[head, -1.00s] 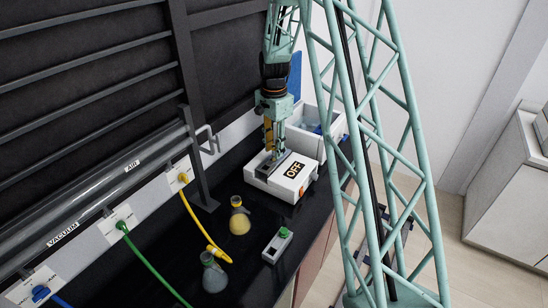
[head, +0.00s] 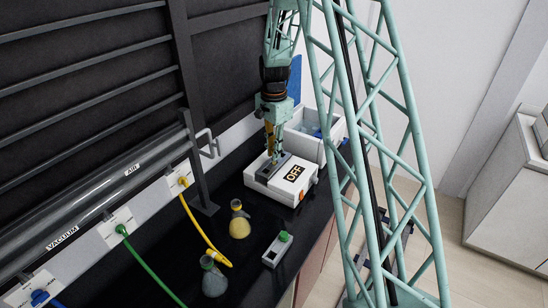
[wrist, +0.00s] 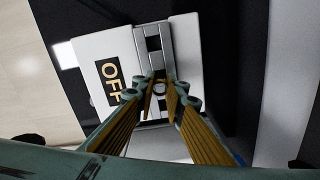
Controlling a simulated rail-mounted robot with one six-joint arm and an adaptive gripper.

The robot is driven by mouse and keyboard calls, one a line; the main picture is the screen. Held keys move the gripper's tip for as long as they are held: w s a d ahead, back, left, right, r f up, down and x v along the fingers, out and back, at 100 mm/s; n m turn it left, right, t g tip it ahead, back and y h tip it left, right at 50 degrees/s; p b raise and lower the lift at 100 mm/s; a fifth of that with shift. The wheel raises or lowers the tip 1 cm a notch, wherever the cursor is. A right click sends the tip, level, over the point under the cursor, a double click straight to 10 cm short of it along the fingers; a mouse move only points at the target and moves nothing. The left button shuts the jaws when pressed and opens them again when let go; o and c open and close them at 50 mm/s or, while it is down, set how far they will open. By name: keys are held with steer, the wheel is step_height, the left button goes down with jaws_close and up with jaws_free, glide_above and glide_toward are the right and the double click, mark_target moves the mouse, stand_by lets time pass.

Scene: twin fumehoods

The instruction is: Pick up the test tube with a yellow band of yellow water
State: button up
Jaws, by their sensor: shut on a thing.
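My gripper (head: 272,160) points down over the slotted top of the white OFF device (head: 295,191). In the wrist view, the fingertips (wrist: 160,86) are closed around a small round, pale rim (wrist: 159,88), which looks like the top of a test tube standing in the device's grey slotted strip (wrist: 154,42). The tube's body, any yellow band and its liquid are hidden by the fingers and the device, so I cannot tell their colour.
A flask with yellow contents (head: 240,226) and a greyish flask (head: 213,280) stand on the black bench. A small device with a green knob (head: 277,249) is nearby. A white bin (head: 318,147) stands behind the OFF device. Yellow and green hoses cross the left side.

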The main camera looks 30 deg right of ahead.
steer(key=shift+r, duration=0.2)
steer(key=shift+r, duration=4.85)
